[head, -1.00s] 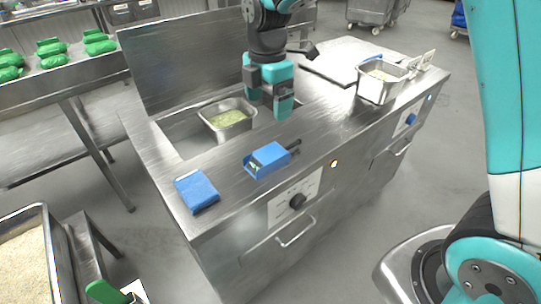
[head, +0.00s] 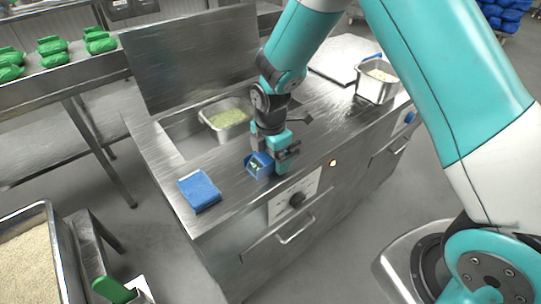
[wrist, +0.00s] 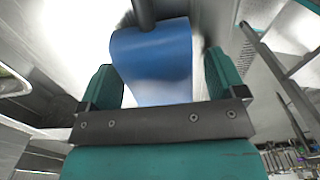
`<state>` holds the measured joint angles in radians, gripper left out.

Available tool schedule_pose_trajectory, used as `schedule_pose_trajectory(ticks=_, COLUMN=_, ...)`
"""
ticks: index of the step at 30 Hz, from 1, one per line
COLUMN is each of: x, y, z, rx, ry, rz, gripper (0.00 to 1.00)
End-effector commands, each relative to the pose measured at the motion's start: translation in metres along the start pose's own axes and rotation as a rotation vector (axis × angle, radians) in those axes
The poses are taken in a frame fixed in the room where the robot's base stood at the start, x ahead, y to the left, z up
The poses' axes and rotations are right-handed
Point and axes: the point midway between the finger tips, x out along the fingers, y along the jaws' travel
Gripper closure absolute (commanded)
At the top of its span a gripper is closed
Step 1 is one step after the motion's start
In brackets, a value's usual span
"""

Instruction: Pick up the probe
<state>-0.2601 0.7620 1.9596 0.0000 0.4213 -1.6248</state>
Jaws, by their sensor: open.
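A blue holder (head: 258,164) sits on the steel counter near its front edge. My gripper (head: 274,158) is down at the right end of this holder, with its jaws open. In the wrist view the holder (wrist: 152,62) lies between and beyond the two teal fingers of my gripper (wrist: 163,76). A dark rod-like part (wrist: 143,12), which looks like the probe's handle, shows at the top edge there, at the end of the holder. In the head view my gripper hides the probe. I cannot tell whether the fingers touch anything.
A pan of green food (head: 226,118) sits in the counter behind, and a steel pan (head: 376,82) stands at the right. A knob (head: 297,199) is on the front panel.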

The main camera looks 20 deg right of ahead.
Motion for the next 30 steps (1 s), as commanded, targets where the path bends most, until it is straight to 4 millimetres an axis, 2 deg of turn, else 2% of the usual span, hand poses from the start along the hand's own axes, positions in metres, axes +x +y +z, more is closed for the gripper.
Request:
schedule_pose_trajectory(ticks=7, x=0.003, y=0.0, z=0.0, rx=0.0, ry=0.0, rz=0.002, gripper=0.11)
schedule_pose_trajectory(ticks=8, x=0.003, y=0.0, z=0.0, rx=0.0, ry=0.0, rz=0.002, gripper=0.15)
schedule_pose_trajectory(ticks=14, x=0.003, y=0.0, z=0.0, rx=0.0, ry=0.0, rz=0.001, gripper=0.61)
schedule_pose_trajectory(ticks=15, x=0.003, y=0.0, z=0.0, rx=0.0, ry=0.0, rz=0.001, gripper=0.65)
schedule_pose_trajectory(ticks=25, x=-0.001, y=0.001, z=0.0, rx=0.0, ry=0.0, rz=0.002, gripper=0.64)
schedule_pose_trajectory(ticks=30, x=-0.018, y=0.001, z=0.0, rx=0.0, ry=0.0, rz=0.005, gripper=0.64)
